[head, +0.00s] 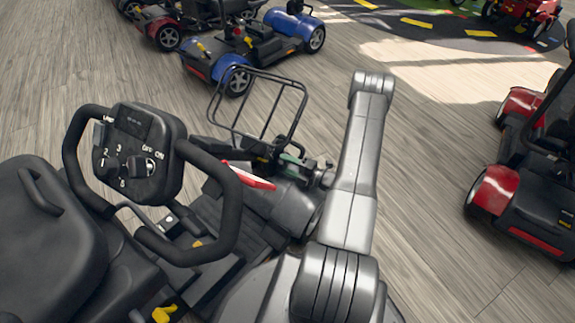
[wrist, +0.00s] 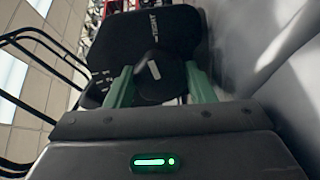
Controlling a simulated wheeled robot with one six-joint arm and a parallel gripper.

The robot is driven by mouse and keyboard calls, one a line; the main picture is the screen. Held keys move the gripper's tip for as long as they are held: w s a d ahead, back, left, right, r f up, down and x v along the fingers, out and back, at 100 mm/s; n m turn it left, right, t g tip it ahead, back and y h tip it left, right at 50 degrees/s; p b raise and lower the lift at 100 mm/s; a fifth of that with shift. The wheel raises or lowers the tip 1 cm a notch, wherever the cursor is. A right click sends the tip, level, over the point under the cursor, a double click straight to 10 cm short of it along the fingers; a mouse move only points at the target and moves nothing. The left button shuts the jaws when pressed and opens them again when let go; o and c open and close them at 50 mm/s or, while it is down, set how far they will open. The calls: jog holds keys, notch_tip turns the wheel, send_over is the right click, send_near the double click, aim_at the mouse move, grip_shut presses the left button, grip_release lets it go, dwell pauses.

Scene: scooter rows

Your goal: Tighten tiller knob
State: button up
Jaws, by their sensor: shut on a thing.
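The tiller knob (wrist: 157,80) is a round black knob with a pale pointer mark, in front of a black panel with white lettering (wrist: 152,32) in the wrist view. My gripper (wrist: 160,86) has its two green fingers closed on either side of the knob. In the head view my gripper (head: 292,162) is low beside the scooter's front, under the wire basket; the knob cannot be made out there. The tiller (head: 140,150) has a black console with a dial and numbers, and a looped black handlebar around it.
The scooter's black seat (head: 45,235) is at the left. The wire basket (head: 258,108) stands close above my gripper. A blue scooter (head: 255,50) is at the back and a red scooter (head: 525,185) at the right. Wooden floor (head: 430,130) is clear between them.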

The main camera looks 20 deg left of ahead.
jog(key=shift+m, duration=0.6)
jog(key=o, duration=1)
jog(key=d+p, duration=0.1)
jog(key=d, duration=0.3)
jog(key=s+d+p, duration=0.1)
jog(key=d, duration=0.4)
jog(key=s+d+p, duration=0.1)
jog(key=d, duration=0.3)
jog(key=shift+s+d, duration=0.2)
jog(key=shift+d, duration=0.15)
